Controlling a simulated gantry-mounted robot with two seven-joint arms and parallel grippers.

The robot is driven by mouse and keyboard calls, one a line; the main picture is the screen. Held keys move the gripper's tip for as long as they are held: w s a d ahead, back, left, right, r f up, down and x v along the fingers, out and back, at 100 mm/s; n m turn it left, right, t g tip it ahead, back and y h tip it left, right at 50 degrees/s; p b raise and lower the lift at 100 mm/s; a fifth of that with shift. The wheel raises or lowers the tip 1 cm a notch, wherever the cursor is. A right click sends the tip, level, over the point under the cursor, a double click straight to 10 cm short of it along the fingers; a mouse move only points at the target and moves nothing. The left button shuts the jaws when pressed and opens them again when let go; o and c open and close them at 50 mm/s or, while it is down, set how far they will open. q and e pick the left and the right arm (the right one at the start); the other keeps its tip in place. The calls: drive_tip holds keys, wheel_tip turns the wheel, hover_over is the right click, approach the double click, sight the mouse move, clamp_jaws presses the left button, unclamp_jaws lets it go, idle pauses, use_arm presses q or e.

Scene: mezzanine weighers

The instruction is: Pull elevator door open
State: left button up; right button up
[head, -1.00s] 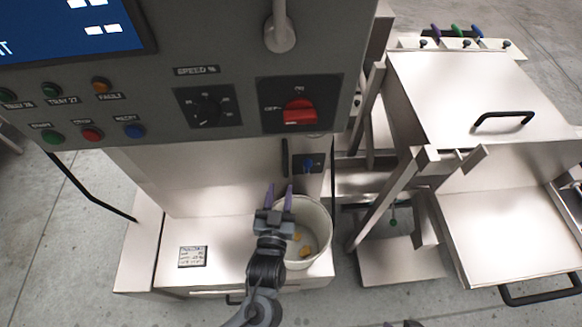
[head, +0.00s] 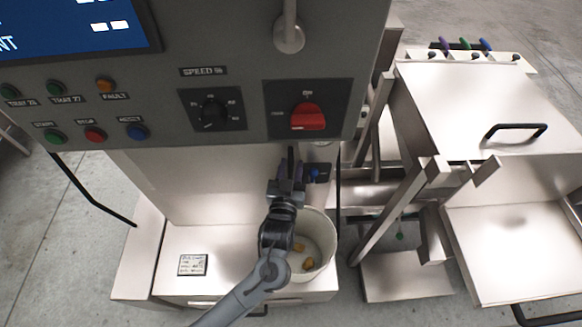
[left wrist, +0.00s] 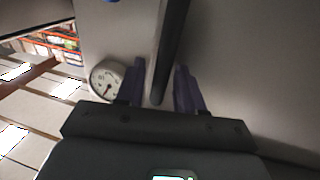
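The elevator door seems to be the pale metal panel (head: 205,185) under the grey control box, with a black upright handle (head: 291,158) near its right edge. My left gripper (head: 289,172) is at this handle, above the white bucket. In the left wrist view the dark handle bar (left wrist: 172,45) runs between the two purple fingers (left wrist: 160,88), with gaps showing on both sides. The gripper is open around the bar. In the head view the gripper hides the handle's lower part. The door looks shut. My right gripper is out of view.
A white bucket (head: 326,235) with yellow pieces inside stands below my left gripper. The grey control box (head: 240,75) with a red switch overhangs above. A round gauge (left wrist: 106,78) shows in the left wrist view.

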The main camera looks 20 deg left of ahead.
use_arm(q)
drive_tip(key=shift+w, duration=0.2)
clamp_jaws()
idle(0.3)
